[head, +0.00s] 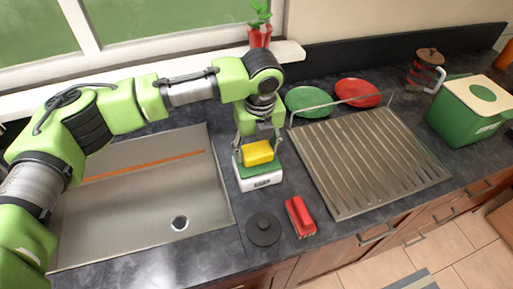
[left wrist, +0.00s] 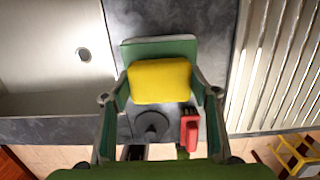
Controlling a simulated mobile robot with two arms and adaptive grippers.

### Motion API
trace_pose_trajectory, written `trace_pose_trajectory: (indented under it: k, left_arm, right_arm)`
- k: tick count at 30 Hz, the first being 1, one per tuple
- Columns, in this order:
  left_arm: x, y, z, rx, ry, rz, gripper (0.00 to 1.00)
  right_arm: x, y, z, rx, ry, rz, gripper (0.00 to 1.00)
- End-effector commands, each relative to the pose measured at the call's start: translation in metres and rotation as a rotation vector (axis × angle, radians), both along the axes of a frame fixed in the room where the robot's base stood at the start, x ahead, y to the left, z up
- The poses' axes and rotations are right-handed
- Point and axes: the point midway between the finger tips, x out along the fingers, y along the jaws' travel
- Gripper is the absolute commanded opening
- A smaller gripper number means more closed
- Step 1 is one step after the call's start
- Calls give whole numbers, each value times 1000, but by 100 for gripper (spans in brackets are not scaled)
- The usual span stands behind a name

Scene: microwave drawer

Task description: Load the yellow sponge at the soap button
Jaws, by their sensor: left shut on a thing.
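The yellow sponge (head: 258,152) is between the fingers of my left gripper (head: 257,150), which is shut on it. In the left wrist view the sponge (left wrist: 160,81) fills the space between the two fingers (left wrist: 160,98). Just below or behind it is a white box with a green top (head: 260,178), likely the soap dispenser; its green top also shows in the left wrist view (left wrist: 158,48). The sponge overlaps the green top in both views; I cannot tell whether they touch. No separate button is visible. My right gripper is not in view.
The sink (head: 150,225) lies left of the box and a metal drying rack (head: 370,160) right. A black round lid (head: 263,229) and a red object (head: 300,216) lie in front. Green (head: 308,100) and red (head: 357,92) plates stand behind the rack; a green bin (head: 470,112) is far right.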

Motion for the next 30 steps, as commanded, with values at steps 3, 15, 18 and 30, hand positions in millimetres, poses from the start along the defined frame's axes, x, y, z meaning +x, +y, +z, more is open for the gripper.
trace_pose_trajectory:
  k: [3,15,18,30]
  left_arm:
    - [0,0,0,0,0,0,37]
    - [0,0,-3,0,0,0,37]
    - [0,0,-4,0,0,0,37]
    - [0,0,-9,0,0,0,37]
  right_arm:
    - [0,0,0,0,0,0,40]
    - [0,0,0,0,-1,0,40]
    - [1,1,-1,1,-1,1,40]
    - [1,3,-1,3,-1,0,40]
